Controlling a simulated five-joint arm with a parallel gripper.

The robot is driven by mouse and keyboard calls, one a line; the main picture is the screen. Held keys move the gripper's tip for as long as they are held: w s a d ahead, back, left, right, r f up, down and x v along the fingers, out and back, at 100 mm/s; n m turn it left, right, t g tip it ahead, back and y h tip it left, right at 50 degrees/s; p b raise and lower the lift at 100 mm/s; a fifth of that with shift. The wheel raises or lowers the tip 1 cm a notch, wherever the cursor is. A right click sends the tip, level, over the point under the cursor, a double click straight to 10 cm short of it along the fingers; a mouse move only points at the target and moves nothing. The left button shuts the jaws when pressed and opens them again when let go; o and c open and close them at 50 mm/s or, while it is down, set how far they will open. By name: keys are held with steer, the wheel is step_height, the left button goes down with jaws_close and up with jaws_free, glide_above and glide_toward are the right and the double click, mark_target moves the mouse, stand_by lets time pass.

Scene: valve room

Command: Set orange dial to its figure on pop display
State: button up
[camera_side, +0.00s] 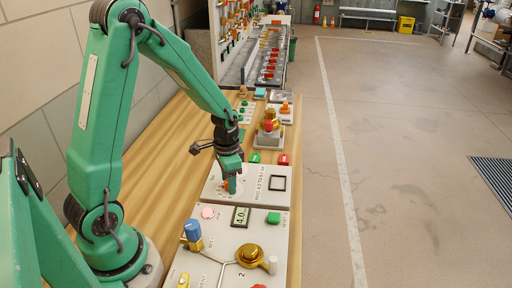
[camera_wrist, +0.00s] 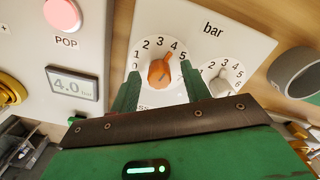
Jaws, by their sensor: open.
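The orange dial (camera_wrist: 162,71) sits on a white panel marked "bar", inside a ring of figures running past 1, 2, 3, 4 and 5. My gripper (camera_wrist: 160,76) is open, with one green finger on each side of the dial. In the side view my gripper (camera_side: 231,184) points down at the panel and mostly hides the dial.
A smaller dial (camera_wrist: 218,86) with its own scale is close beside the right finger. A pink button (camera_wrist: 62,15) is above the display. In the side view, the near panel has a blue-topped fitting (camera_side: 192,231), a brass valve (camera_side: 250,255) and a green button (camera_side: 273,218).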

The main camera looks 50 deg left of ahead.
steer(key=shift+r, duration=3.75)
steer(key=shift+s+d+r, duration=0.15)
steer(key=shift+d+r, duration=0.1)
steer(key=shift+r, duration=0.4)
steer(key=s+d+r+n+t, duration=0.3)
steer(key=s+d+r+t, duration=0.2)
steer(key=s+r, duration=0.6)
steer(key=d+r, duration=0.2)
steer(key=shift+s+d+t, duration=0.3)
steer(key=shift+d+t, duration=0.05)
steer(key=shift+t, duration=0.05)
